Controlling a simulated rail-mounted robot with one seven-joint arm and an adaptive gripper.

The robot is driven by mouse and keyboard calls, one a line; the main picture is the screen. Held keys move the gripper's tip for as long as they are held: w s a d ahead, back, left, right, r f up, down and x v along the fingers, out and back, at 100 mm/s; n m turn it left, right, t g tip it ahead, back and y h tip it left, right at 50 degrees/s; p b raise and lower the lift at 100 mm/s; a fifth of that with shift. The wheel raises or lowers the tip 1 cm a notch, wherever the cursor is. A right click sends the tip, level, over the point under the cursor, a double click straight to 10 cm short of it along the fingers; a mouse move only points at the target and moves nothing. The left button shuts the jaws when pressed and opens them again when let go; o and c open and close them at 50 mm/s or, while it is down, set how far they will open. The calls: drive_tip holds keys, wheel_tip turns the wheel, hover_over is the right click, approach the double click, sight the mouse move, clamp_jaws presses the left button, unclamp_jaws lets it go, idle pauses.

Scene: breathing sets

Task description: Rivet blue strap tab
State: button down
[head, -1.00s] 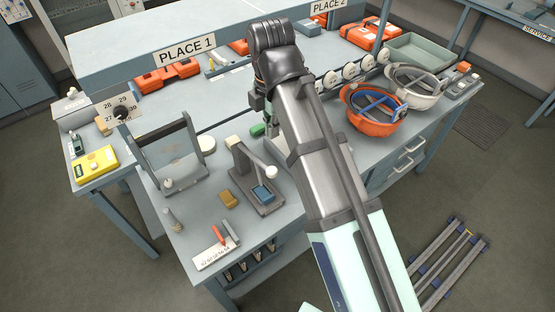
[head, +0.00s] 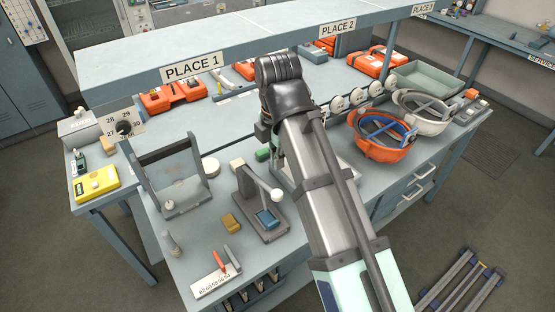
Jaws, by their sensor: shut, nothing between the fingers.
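A small hand press with a dark base and a lever with a white ball knob (head: 277,195) stands on the bench. A small blue piece (head: 267,219), perhaps the strap tab, sits on the press base; I cannot tell whether it is riveted. An orange helmet (head: 382,148) with blue straps (head: 400,132) inside lies open side up at the right of the bench. A white helmet (head: 424,112) with a dark blue band lies behind it. My arm crosses the middle of the view, and its far end hides my gripper.
A grey frame stand (head: 178,180), a yellow device (head: 97,183) and a numbered card with a red tool (head: 217,262) are nearby. A green tray (head: 432,76) and orange cases (head: 376,62) stand farther back.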

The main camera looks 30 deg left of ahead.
sight(278, 193)
wheel_tip(278, 193, down, 4)
drive_tip(key=shift+r+b, duration=0.1)
drive_tip(key=shift+b, duration=0.9)
drive_tip(key=shift+d+f+p, duration=0.1)
drive_tip(key=shift+f+p, duration=0.2)
drive_tip(key=shift+p, duration=0.25)
drive_tip(key=shift+f+p, duration=1)
drive_tip(key=shift+f, duration=1.7)
drive_tip(key=shift+f, duration=0.1)
